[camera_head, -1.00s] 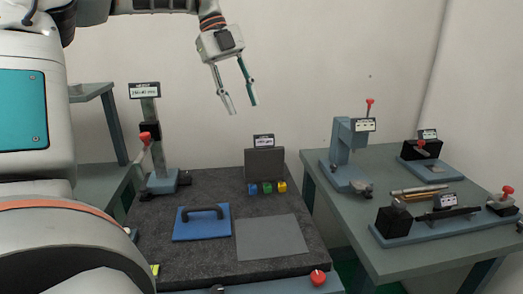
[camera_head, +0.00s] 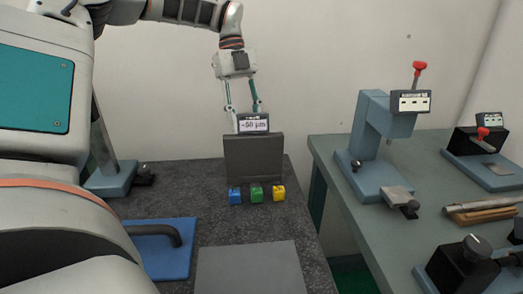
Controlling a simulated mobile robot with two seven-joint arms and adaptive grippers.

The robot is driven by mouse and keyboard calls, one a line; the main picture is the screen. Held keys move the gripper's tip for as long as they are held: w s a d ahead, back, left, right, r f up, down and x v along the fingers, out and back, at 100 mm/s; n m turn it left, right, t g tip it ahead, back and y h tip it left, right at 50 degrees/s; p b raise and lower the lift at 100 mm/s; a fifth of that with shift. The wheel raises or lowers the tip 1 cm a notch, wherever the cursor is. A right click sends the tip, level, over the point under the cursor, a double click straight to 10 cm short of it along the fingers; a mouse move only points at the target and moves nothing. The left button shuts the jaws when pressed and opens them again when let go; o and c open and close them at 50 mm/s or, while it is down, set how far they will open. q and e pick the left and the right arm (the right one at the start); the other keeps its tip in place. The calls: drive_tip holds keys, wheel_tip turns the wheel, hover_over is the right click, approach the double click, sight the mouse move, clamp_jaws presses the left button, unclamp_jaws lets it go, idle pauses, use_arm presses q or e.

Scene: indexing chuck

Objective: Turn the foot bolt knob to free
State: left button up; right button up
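No knob in view is clearly marked as the foot bolt knob, so I cannot tell which it is. A dark knob (camera_head: 477,247) sits on the block at the lower right. A small black knob (camera_head: 355,166) is low on the blue-grey press stand (camera_head: 368,125). Another dark knob (camera_head: 145,176) is beside the foot of the left column. My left gripper (camera_head: 244,118) hangs above and behind the grey upright block with the display (camera_head: 253,124), fingers apart and empty. The display partly hides its fingertips. My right gripper is not in view.
Blue, green and yellow cubes (camera_head: 257,193) stand before the grey block (camera_head: 254,158). A blue plate with a black handle (camera_head: 170,262) and a flat grey plate (camera_head: 250,270) lie on the dark table.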

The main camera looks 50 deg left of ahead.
use_arm(q)
drive_tip(key=x, duration=0.7)
drive_tip(key=shift+s+d+f, duration=0.15)
drive_tip(key=shift+f, duration=0.15)
clamp_jaws()
